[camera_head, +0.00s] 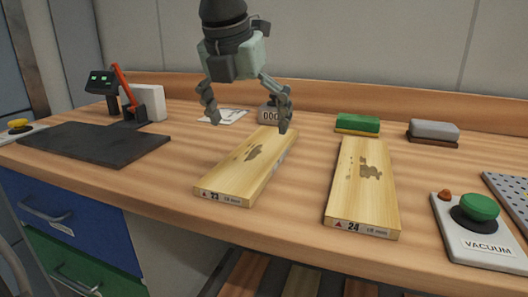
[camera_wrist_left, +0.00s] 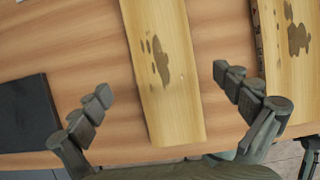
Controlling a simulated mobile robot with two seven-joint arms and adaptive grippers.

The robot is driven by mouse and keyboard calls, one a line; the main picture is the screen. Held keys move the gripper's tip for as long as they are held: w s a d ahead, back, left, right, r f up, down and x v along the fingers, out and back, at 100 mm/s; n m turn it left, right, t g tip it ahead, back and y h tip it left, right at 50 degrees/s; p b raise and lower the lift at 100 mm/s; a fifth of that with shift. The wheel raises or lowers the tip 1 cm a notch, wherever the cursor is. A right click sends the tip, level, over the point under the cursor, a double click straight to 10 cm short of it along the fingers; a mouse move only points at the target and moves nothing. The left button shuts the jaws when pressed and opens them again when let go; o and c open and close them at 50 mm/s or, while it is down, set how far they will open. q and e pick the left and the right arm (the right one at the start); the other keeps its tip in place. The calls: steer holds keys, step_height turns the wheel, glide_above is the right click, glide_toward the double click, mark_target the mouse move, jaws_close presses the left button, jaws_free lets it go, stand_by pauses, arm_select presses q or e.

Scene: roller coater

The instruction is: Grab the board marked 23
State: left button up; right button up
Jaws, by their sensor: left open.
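The board marked 23 (camera_head: 248,168) is a pale yellow wooden plank with a dark stain, lying flat on the workbench left of the board marked 24 (camera_head: 363,185). Its end label reads 23. My left gripper (camera_head: 245,112) is open and empty, above the far end of board 23, its fingers spread wider than the board. In the left wrist view, board 23 (camera_wrist_left: 163,75) runs between the open fingers (camera_wrist_left: 160,85), with no contact visible. Board 24 (camera_wrist_left: 291,60) is at the right of that view.
A black mat (camera_head: 95,143) lies at left, near a device with a red arm (camera_head: 124,88). A green block (camera_head: 357,124) and a grey block (camera_head: 433,131) sit behind board 24. A VACUUM button box (camera_head: 482,228) is at front right. Bare bench separates the two boards.

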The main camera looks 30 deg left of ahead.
mark_target(257, 152)
arm_select(q)
steer(key=x, duration=0.6)
steer(key=shift+d+p, duration=0.2)
steer(key=shift+p, duration=0.1)
steer(key=shift+r, duration=0.1)
steer(key=c, duration=1.3)
steer(key=shift+w, duration=0.1)
